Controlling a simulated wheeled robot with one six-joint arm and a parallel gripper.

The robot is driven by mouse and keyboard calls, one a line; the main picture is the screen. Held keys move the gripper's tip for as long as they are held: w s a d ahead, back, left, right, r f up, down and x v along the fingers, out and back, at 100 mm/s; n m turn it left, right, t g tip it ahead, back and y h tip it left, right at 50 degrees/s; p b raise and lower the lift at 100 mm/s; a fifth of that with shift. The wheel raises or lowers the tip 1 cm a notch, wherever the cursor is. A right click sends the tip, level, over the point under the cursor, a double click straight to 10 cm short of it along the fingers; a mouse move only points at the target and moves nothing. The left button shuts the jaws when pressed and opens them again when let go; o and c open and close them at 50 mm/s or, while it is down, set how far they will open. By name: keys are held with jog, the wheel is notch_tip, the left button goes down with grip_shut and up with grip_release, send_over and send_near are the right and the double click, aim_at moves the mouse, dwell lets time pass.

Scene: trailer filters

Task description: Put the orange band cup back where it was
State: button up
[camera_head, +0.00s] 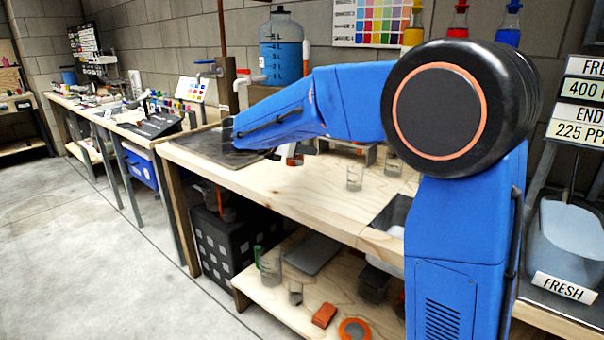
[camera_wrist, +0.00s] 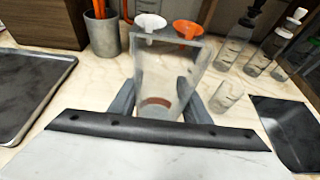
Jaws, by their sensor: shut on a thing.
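The orange band cup (camera_wrist: 165,68) is a clear, tapered cup with a brownish-orange band low on its side. In the wrist view it stands roughly upright between the two grey fingers of my gripper (camera_wrist: 158,102), which is shut on it. The cup's base is hidden behind the dark edge of my wrist, so I cannot tell whether it touches the bench. In the head view my blue arm reaches over the wooden bench (camera_head: 290,198) and hides most of the gripper and the cup.
A small clear beaker (camera_wrist: 228,96) stands just right of the cup. Glass bottles (camera_wrist: 236,52) stand farther right. A grey pot (camera_wrist: 103,38), a white funnel (camera_wrist: 150,22) and an orange funnel (camera_wrist: 188,29) are behind. A metal tray (camera_wrist: 68,72) lies left, a dark panel (camera_wrist: 292,130) right.

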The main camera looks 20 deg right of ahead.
jog(key=shift+f, duration=3.4)
jog(key=shift+f, duration=0.1)
jog(key=o, duration=1.3)
jog(key=v, duration=1.2)
jog(key=shift+a, duration=0.1)
